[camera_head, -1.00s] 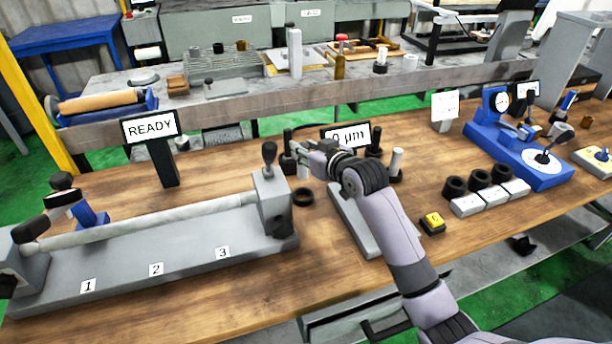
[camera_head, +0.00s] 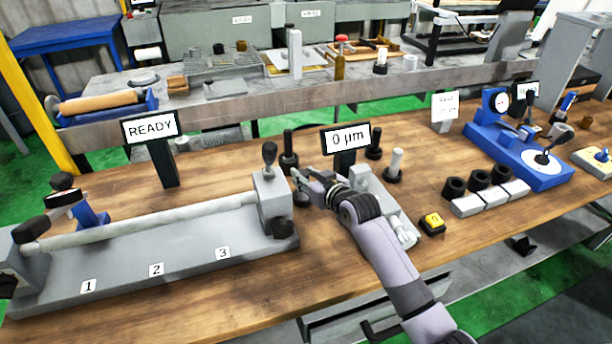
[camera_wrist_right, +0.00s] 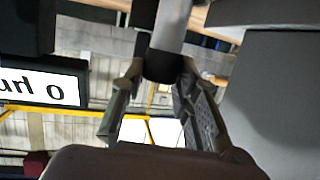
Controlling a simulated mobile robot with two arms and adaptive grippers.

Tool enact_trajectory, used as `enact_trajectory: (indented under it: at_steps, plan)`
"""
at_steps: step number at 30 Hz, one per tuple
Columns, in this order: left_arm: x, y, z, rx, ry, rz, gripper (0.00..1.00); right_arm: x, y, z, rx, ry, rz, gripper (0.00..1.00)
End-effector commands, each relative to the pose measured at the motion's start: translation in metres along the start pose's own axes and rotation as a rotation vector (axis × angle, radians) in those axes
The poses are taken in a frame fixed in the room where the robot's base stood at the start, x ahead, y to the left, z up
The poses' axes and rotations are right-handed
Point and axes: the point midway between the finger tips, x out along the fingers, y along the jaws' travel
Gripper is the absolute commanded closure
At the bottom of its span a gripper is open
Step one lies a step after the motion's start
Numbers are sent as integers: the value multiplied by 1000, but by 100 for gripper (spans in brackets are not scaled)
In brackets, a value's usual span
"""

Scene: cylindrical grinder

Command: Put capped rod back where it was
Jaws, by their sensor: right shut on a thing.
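My right gripper (camera_head: 300,180) is beside the right end block of the long grey grinder (camera_head: 150,262), just in front of a black post stand (camera_head: 288,152). In the right wrist view, my right gripper (camera_wrist_right: 158,100) is shut on the black end of a grey rod, the capped rod (camera_wrist_right: 172,28). The rod is hard to make out in the head view. My left gripper is not in view.
A "0 µm" display (camera_head: 346,138) stands close behind the gripper. A grey measuring fixture (camera_head: 392,208) and a yellow button (camera_head: 432,222) are to the right. A READY sign (camera_head: 150,127) stands at left. The front middle of the wooden table (camera_head: 330,265) is clear.

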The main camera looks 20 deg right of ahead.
Motion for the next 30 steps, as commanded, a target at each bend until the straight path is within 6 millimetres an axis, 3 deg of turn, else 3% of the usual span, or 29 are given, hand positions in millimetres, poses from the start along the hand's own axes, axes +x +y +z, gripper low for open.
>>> enact_trajectory:
  at_steps: [2, 3, 11, 23, 30]
  plan:
    - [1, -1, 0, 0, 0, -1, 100, 1, 0, 0, -1, 7, 1, 100]
    - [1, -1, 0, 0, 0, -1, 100, 1, 0, 3, 0, 0, 0, 70]
    - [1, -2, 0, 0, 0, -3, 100, 1, 0, 2, 0, -1, 0, 53]
    - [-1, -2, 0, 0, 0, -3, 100, -2, 0, -1, 0, -1, 0, 51]
    - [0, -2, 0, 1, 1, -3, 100, -38, 1, 0, -3, 0, 1, 51]
